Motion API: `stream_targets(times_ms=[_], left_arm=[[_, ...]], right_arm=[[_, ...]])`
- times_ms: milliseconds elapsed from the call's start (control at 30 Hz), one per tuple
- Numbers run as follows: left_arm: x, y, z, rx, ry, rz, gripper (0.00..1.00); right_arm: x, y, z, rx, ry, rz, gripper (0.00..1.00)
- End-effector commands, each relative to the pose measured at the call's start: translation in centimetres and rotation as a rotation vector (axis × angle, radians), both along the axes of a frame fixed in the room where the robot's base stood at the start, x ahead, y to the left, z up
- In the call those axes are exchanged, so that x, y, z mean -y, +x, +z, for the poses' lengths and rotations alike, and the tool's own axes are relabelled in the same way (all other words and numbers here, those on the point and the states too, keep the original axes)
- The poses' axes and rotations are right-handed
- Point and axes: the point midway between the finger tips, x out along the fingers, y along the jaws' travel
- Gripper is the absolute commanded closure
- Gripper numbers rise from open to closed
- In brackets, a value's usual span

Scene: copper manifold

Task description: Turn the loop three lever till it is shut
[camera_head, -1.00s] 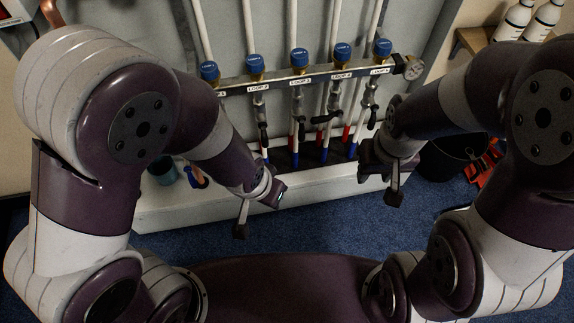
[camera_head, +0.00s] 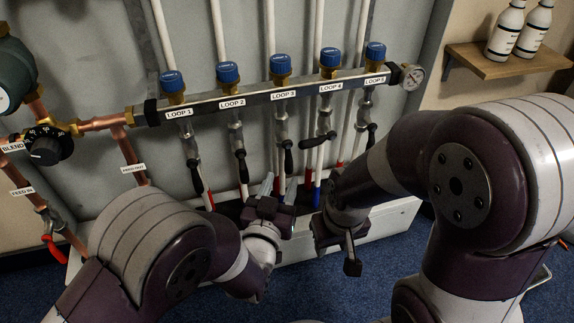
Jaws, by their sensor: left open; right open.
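The loop three valve (camera_head: 281,128) hangs below the manifold bar under the label LOOP 3 (camera_head: 284,95). Its dark lever (camera_head: 289,158) points down, roughly along the pipe. My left gripper (camera_head: 278,187) is open and empty, with its pale fingers pointing up just below the lever's lower end. I cannot tell how far in front of the lever it is. My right gripper (camera_head: 336,225) is open and empty to the right, below the loop four valve. My grippers hide the lower ends of some pipes.
The loop two lever (camera_head: 241,165) hangs down close on the left. The loop four lever (camera_head: 318,140) lies crosswise close on the right. Copper pipework with a blend dial (camera_head: 44,147) is at the left. A shelf (camera_head: 505,62) with bottles is at the right.

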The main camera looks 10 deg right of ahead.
Motion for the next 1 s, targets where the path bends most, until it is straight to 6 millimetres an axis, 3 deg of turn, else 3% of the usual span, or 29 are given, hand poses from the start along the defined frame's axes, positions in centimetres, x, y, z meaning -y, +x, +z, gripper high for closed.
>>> stream_targets(times_ms=[100, 300, 667, 800, 1000], left_arm=[[1.4, 2.7, -0.4, 0.002, -0.001, 0.001, 0.57], [3.1, 5.6, -0.3, -0.001, 0.000, 0.000, 0.57], [3.5, 6.3, 0.0, -0.002, 0.001, -0.001, 0.57], [3.5, 6.3, -0.1, -0.002, 0.001, -0.001, 1.00], [3.5, 6.3, 0.0, -0.002, 0.005, -0.001, 1.00]], right_arm=[[0.0, 0.0, -1.2, 0.000, 0.000, 0.000, 0.57], [0.0, 0.0, -1.9, 0.000, 0.000, 0.000, 0.57], [0.0, 0.0, -1.9, 0.000, 0.000, 0.000, 0.57], [0.0, 0.0, -1.9, 0.000, 0.000, 0.000, 0.57], [0.0, 0.0, -1.8, 0.000, 0.000, 0.000, 0.57]])
